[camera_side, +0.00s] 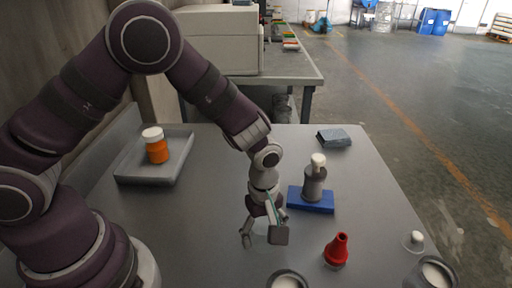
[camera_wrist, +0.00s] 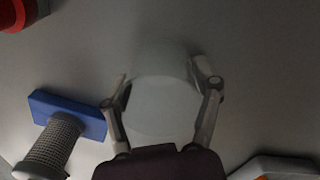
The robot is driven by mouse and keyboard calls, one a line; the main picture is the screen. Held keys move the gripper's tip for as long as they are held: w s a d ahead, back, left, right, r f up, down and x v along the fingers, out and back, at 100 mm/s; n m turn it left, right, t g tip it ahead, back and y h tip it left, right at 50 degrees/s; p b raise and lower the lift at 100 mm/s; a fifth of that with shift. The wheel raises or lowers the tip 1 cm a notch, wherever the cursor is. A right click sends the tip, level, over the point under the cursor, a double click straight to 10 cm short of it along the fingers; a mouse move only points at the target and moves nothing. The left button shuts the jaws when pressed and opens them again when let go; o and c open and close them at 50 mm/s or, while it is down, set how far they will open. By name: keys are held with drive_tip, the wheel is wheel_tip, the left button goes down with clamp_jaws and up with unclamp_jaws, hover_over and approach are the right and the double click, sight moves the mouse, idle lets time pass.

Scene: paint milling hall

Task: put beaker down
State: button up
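My gripper (camera_side: 262,238) points down over the grey table, left of the red bottle. In the wrist view its two fingers (camera_wrist: 162,95) lie against opposite sides of a clear, pale beaker (camera_wrist: 162,105). The beaker is glassy and faint; in the side view only a hazy trace of it shows between the fingers. It looks upright. I cannot tell whether its base touches the table.
A red cone-topped bottle (camera_side: 337,250) is nearby. Cups (camera_side: 432,275) line the front edge. An orange jar (camera_side: 157,150) stands in a grey tray (camera_side: 128,178). The table's middle left is clear.

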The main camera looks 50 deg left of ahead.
drive_tip(key=o, duration=0.3)
drive_tip(key=shift+f, duration=0.15)
wheel_tip(320, 180, up, 10)
drive_tip(key=s+a+r+m+t, duration=0.1)
drive_tip(key=s+a+r+m, duration=0.1)
drive_tip(key=a+r+m, duration=0.1)
drive_tip(key=s+a+r+m+t, duration=0.2)
drive_tip(key=s+a+r+m, duration=0.1)
drive_tip(key=r+m, duration=0.1)
drive_tip(key=s+a+r+m+t, duration=0.2)
drive_tip(key=s+a+r+m, duration=0.1)
drive_tip(key=m, duration=0.3)
drive_tip(key=shift+s+a+r, duration=0.15)
drive_tip(key=shift+a+r, duration=0.1)
drive_tip(key=shift+r, duration=0.15)
drive_tip(key=shift+o, duration=0.6)
drive_tip(key=shift+s+a+m, duration=0.15)
drive_tip(key=shift+s+m, duration=0.25)
drive_tip(key=shift+m, duration=0.3)
